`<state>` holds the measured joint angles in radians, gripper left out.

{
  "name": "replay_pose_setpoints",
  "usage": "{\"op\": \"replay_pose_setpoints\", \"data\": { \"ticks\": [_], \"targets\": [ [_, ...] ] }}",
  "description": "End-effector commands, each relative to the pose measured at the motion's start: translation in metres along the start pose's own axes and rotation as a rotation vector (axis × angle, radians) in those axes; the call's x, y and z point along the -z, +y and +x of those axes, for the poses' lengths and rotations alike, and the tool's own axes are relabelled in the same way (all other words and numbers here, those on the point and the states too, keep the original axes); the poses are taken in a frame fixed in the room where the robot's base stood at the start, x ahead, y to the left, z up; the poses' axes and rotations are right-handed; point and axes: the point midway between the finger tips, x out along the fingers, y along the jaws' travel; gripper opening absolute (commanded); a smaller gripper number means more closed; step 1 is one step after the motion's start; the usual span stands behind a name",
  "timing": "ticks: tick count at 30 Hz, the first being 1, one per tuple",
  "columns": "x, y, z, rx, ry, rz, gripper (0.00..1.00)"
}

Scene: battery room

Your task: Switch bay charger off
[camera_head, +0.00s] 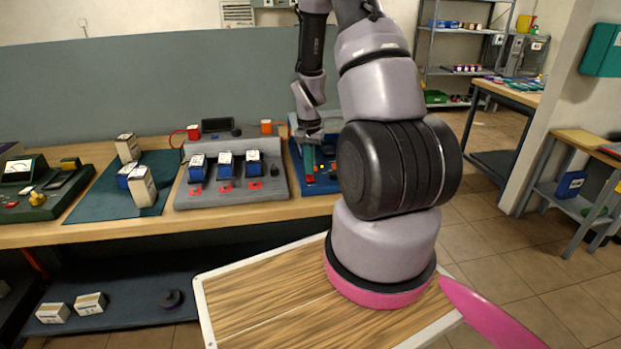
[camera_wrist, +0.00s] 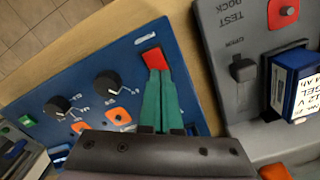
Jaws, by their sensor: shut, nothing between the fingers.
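A blue panel (camera_wrist: 95,60), which looks like the charger, lies on the bench; in the head view this blue unit (camera_head: 325,188) is partly hidden by my arm. It has two black dials (camera_wrist: 108,84) and a red rocker switch (camera_wrist: 152,58) near one edge. My gripper (camera_wrist: 156,72) is shut and empty, its green fingers together. The fingertips are at the red switch and overlap its near end; I cannot tell if they press on it. In the head view my gripper (camera_head: 309,172) points down over the blue unit.
A grey test dock (camera_wrist: 215,60) stands close beside the blue panel, with a black lever (camera_wrist: 243,70) and a blue battery (camera_wrist: 293,85). Orange buttons (camera_wrist: 118,116) sit near the dials. A green mat (camera_head: 105,195) with batteries lies left on the bench.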

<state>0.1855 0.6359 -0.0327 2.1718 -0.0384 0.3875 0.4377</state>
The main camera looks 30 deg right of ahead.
Motion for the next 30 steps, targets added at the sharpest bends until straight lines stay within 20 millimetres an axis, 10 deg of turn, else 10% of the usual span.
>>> {"op": "replay_pose_setpoints", "data": {
  "ticks": [16,30],
  "targets": [
    [0.0,0.0,0.006,0.0,0.0,0.0,0.0],
    [0.001,0.0,-0.03,0.001,0.002,0.001,0.0]
  ]
}}
